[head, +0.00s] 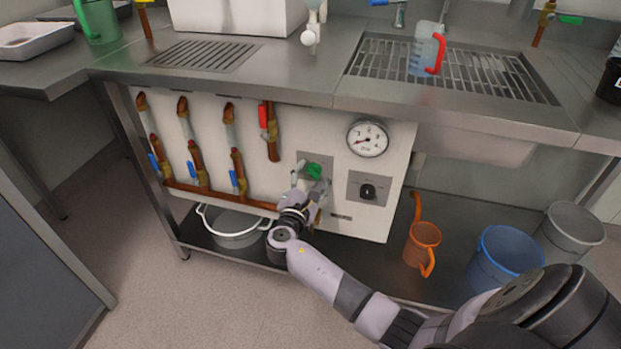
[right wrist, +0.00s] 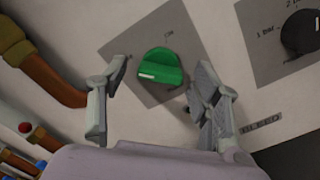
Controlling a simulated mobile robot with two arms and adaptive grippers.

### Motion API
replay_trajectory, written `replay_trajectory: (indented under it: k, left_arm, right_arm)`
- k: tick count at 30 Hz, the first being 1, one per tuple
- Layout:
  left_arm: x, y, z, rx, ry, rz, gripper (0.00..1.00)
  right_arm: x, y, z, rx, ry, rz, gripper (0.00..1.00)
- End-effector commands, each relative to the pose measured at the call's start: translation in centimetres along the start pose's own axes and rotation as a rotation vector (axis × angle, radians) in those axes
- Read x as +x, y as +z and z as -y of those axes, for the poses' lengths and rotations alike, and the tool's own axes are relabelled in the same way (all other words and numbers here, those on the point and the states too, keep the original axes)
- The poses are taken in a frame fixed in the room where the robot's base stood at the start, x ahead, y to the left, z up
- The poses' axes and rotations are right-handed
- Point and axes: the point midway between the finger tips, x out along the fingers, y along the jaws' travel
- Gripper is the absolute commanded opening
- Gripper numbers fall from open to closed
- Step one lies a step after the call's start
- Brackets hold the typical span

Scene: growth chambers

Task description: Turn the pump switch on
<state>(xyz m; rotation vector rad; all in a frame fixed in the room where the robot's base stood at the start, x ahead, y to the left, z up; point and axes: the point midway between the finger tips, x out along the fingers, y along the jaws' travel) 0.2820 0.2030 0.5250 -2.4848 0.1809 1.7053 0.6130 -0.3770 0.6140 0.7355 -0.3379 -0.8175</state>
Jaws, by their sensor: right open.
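The pump switch, a green rotary knob (head: 314,170), sits on a grey square plate (head: 301,158) on the white panel under the counter. In the right wrist view the green knob (right wrist: 160,68) shows a white mark at its left side; small lettering on its plate (right wrist: 172,36) is hard to read. My right gripper (head: 311,178) is open in front of it. In the right wrist view my right gripper (right wrist: 161,75) has one finger on each side of the knob, with visible gaps. I cannot tell how far the fingertips are from the panel. My left gripper is out of view.
A black knob (head: 368,191) and a pressure gauge (head: 367,138) are to the right. Copper pipes with blue-handled valves and a red-handled valve (head: 267,118) are to the left.

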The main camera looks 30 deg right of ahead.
Motion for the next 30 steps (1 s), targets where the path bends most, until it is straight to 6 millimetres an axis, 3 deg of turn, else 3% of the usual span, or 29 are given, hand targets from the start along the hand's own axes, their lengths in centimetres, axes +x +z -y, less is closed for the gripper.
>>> replay_trajectory:
  k: [3, 24, 30]
  left_arm:
    - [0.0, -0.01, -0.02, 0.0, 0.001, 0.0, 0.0]
    - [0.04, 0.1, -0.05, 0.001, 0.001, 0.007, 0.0]
    - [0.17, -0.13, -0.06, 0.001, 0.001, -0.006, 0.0]
  right_arm:
    - [-0.01, 0.01, 0.02, 0.0, 0.0, 0.0, 0.57]
    - [-0.05, -0.01, 0.06, -0.001, -0.001, 0.0, 0.1]
    - [-0.06, -0.05, 0.11, 0.01, -0.001, 0.0, 0.1]
